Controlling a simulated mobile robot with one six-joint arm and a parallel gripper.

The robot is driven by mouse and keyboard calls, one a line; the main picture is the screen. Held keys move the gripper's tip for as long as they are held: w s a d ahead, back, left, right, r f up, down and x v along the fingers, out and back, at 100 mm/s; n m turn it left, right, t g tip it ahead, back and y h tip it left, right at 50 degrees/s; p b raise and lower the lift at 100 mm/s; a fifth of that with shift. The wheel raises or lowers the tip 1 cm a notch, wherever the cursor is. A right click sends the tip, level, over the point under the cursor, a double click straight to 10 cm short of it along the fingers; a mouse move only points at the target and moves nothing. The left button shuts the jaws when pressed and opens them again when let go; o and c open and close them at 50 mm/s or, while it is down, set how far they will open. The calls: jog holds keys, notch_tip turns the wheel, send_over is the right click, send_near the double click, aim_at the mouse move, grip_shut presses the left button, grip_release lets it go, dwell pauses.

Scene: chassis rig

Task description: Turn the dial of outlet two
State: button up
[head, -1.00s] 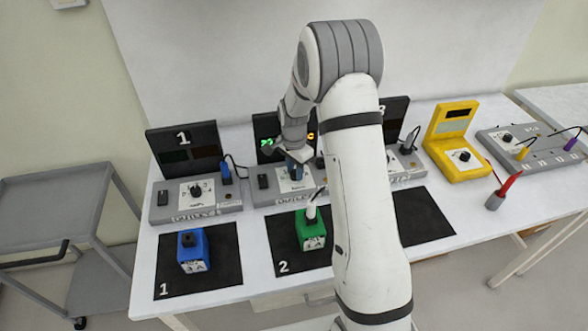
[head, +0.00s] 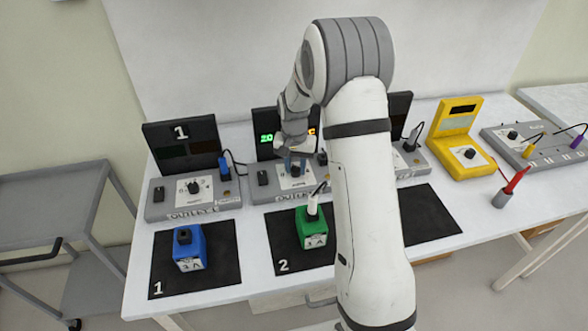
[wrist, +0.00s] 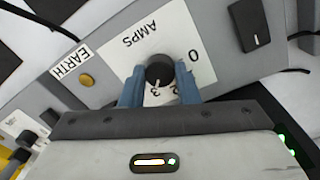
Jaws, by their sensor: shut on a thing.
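The outlet two unit (head: 318,192) is a grey box behind the mat marked 2. Its dark display (head: 286,128) shows lit green characters and an orange one, partly covered by my arm. The black dial (wrist: 160,70) sits on a white plate marked AMPS in the wrist view. Its white pointer mark is at the gripper side, near the 3 and 2. My gripper (wrist: 160,88) is shut on the dial, one blue finger on each side. In the head view my gripper (head: 295,168) reaches down onto the same plate.
A black switch (wrist: 250,24) and a brass EARTH button (wrist: 86,80) flank the dial. The green block (head: 314,230) with a white plug stands in front on its mat. Outlet one (head: 190,195) is at left, a yellow meter (head: 462,148) at right.

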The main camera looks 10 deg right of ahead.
jog(key=n+b, duration=0.1)
jog(key=n, duration=0.3)
jog(key=shift+n, duration=0.3)
jog(key=n+b, duration=0.1)
jog(key=n, duration=0.2)
jog(key=shift+n, duration=0.3)
jog(key=n+b, duration=0.1)
jog(key=n, duration=0.3)
jog(key=shift+r+n+b, duration=0.1)
jog(key=shift+n+b, duration=0.35)
jog(key=shift+n, duration=1.65)
jog(key=o, duration=1)
jog(key=shift+c, duration=0.2)
